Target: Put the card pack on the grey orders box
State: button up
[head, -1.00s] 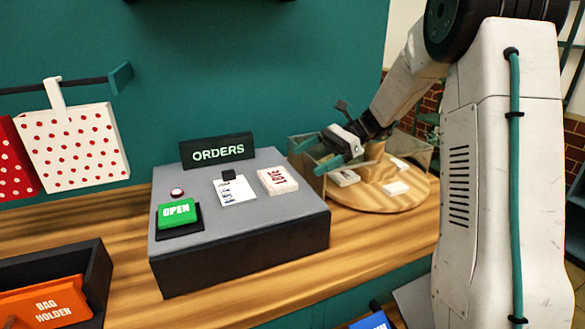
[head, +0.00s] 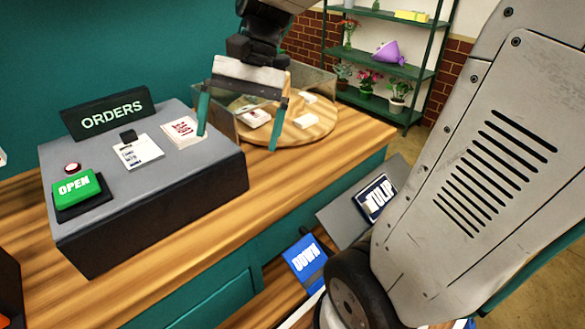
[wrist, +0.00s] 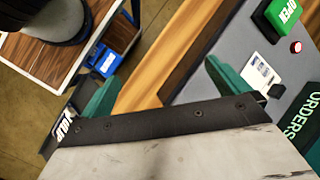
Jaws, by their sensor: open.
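The grey orders box (head: 205,179) stands on the wooden counter at left, with a black ORDERS sign (head: 108,111) at its back. Several small white packs lie on the round wooden turntable, one at its left (head: 254,117), one at its front (head: 301,122); I cannot tell which is the card pack. In the wrist view nothing is held between the fingers (wrist: 165,92).
A green OPEN button (head: 75,188) and a white note (head: 138,152) occupy the box top. Clear panels (head: 222,105) stand beside the turntable (head: 322,120). A blue DOWN sign (head: 305,262) and a TULIP sign (head: 375,198) are below the counter. The front counter strip is clear.

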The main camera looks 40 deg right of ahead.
jog(key=s+d+f+n+t+h, duration=0.1)
jog(key=s+f+n+t+h, duration=0.2)
jog(key=s, duration=0.8)
jog(key=n+h, duration=0.2)
jog(key=n, duration=0.2)
jog(key=shift+s+d+f+n, duration=0.15)
jog(key=shift+s+d+n, duration=0.15)
jog(key=shift+s, duration=0.1)
